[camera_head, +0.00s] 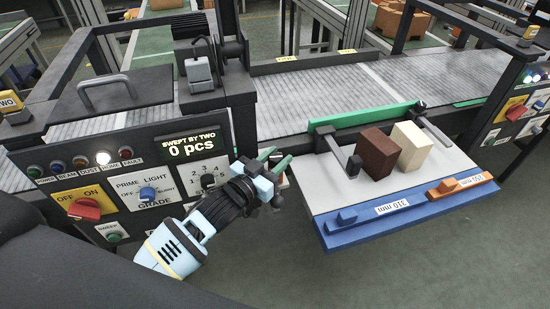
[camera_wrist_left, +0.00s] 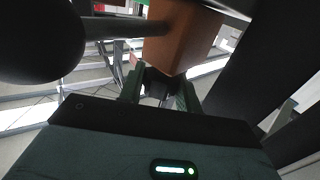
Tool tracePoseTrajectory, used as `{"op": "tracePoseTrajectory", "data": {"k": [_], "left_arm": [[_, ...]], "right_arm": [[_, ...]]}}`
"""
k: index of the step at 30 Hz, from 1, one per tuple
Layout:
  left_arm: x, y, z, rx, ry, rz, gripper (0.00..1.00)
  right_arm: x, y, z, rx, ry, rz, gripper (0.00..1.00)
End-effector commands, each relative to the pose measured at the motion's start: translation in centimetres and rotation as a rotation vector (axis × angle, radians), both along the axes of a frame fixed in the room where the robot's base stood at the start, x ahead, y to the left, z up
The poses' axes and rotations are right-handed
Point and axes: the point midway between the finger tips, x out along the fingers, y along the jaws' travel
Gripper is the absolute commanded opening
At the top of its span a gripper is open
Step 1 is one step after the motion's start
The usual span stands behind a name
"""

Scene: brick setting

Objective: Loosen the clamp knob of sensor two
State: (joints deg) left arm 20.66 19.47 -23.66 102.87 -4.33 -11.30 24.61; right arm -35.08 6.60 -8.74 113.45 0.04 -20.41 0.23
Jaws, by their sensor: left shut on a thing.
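My left gripper (camera_head: 275,157) is beside the right end of the control panel, in front of the conveyor edge. In the left wrist view its two green fingers (camera_wrist_left: 158,92) are closed on a small dark knob-like part (camera_wrist_left: 158,82), mostly hidden between them. An orange-brown block (camera_wrist_left: 180,38) sits just beyond it in that view; whether it is the body of sensor two cannot be told. My right gripper is not in view.
To the right, a pale tray (camera_head: 335,202) carries a dark brown block (camera_head: 378,153) and a cream block (camera_head: 410,147). The grey conveyor (camera_head: 300,100) runs behind; open floor lies in front.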

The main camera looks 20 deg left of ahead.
Motion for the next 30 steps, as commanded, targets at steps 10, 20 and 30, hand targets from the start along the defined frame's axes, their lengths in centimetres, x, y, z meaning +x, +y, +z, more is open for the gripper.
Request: {"op": "tracePoseTrajectory", "data": {"k": [10,20,30], "left_arm": [[0.02,-0.09,0.36,-0.007,-0.004,0.125,0.11],[0.0,0.02,0.22,-0.002,0.0,0.14,0.11],[-0.02,0.06,0.09,-0.001,0.001,0.14,0.55]], "right_arm": [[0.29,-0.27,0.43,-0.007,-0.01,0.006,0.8],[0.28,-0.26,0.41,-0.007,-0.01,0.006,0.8],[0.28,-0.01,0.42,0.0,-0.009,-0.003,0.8]]}}
